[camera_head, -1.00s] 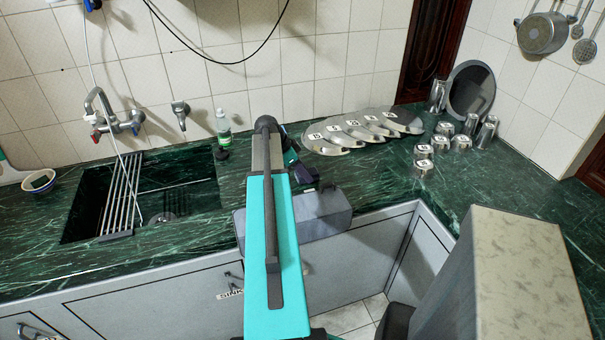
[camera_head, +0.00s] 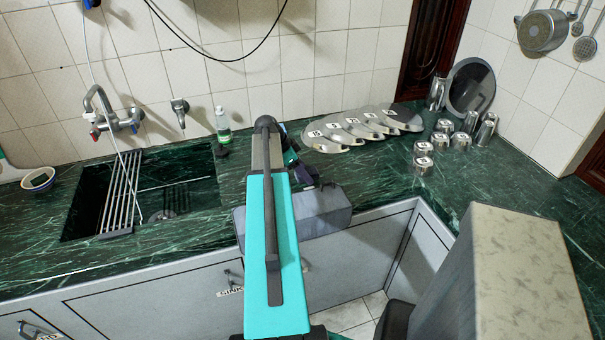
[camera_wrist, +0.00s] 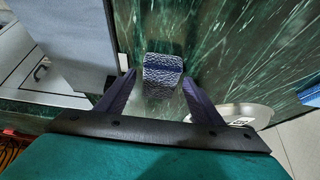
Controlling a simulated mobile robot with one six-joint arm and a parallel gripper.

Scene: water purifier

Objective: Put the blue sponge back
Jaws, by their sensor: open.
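In the wrist view a blue sponge (camera_wrist: 163,69) with a pale wavy pattern is on the dark green marble counter. My gripper (camera_wrist: 159,78) is open, with one finger on each side of the sponge's near part and gaps showing on both sides. Nothing is clasped. Whether the fingers are at the sponge's height cannot be told. In the head view my arm hides the sponge, and only part of my gripper (camera_head: 304,174) shows beside the arm.
A bowl (camera_head: 37,184) with a dark green item inside stands left of the sink (camera_head: 190,190), which has a rack (camera_head: 121,190). A bottle (camera_head: 222,124) stands behind. Metal plates (camera_head: 330,137) and several steel cups (camera_head: 423,165) are to the right.

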